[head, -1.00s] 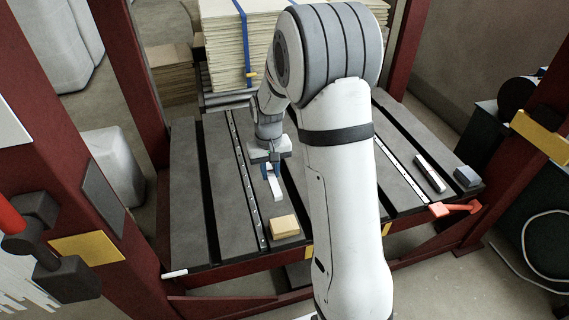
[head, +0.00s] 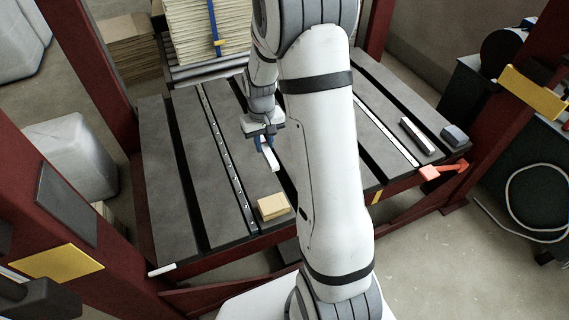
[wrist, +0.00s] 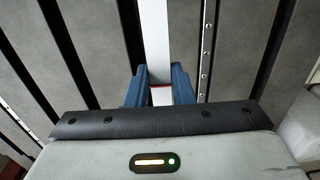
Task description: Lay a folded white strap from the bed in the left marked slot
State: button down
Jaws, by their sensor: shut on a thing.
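A white strap (head: 269,160) shows just below my gripper (head: 264,141) in the head view, over the middle of the grey bed (head: 160,150). In the wrist view the strap (wrist: 155,40) runs straight up from between the blue fingers of my gripper (wrist: 160,90), which are shut on it. A small red mark shows on the strap between the fingers. Dark slots run along the bed, one left of the gripper (head: 188,170). I cannot tell which is the marked one, nor whether the strap touches the bed. My arm hides the bed's middle right.
A yellowish block (head: 272,207) sits at the bed's front edge. A dotted metal strip (head: 226,155) lies left of the gripper. A pale bar (head: 417,136) and a grey block (head: 455,135) lie at the right. Red posts (head: 85,65) flank the bed, and a stack of boards (head: 205,30) stands behind.

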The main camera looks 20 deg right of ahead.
jog(key=shift+s+d+f+b, duration=0.55)
jog(key=shift+d+f+b, duration=0.55)
jog(key=shift+f, duration=1.3)
jog(key=shift+s+d+f+b, duration=0.65)
jog(key=shift+f+b, duration=0.75)
jog(key=shift+f, duration=1)
jog(key=shift+s+d+f+b, duration=0.45)
jog(key=shift+d+f+b, duration=0.7)
jog(key=shift+f, duration=1.25)
jog(key=shift+s+a, duration=0.1)
jog(key=shift+a, duration=0.05)
jog(key=c, duration=1.2)
grip_release()
jog(key=shift+r, duration=0.1)
jog(key=shift+r+p, duration=3.1)
jog(key=shift+r, duration=0.8)
